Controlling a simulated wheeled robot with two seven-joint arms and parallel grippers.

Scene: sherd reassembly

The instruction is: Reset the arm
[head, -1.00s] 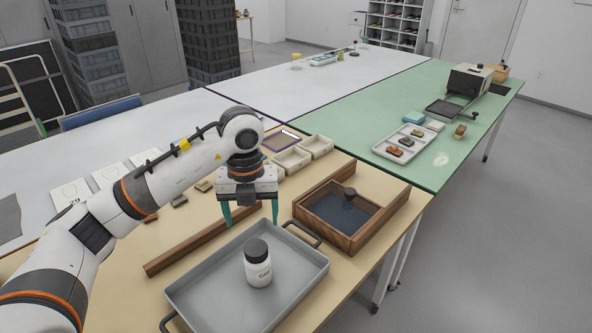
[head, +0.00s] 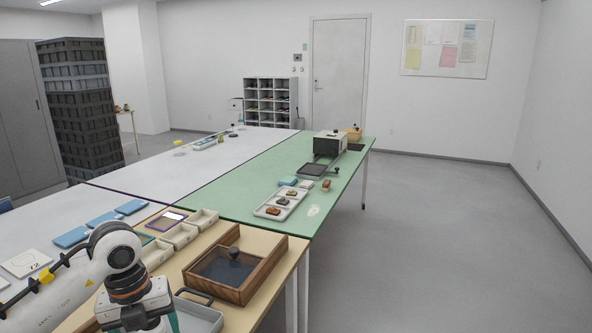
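My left arm comes in from the lower left, and its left gripper (head: 140,325) points down at the bottom edge of the head view. A teal finger shows at the outer right side of the gripper body, so it looks open; the fingertips are cut off by the frame. The gripper is over the near wooden-topped table, beside the grey tray (head: 204,316), of which only the far right part shows. I see nothing held, though the space between the fingertips is hidden. My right gripper is not in view.
A wooden box with a dark inset (head: 262,287) stands right of the gripper. Small cream bins (head: 180,236) lie behind it. A white tray with sherds (head: 282,203) and a dark-and-white machine (head: 330,144) are on the green table (head: 228,195). The floor at right is clear.

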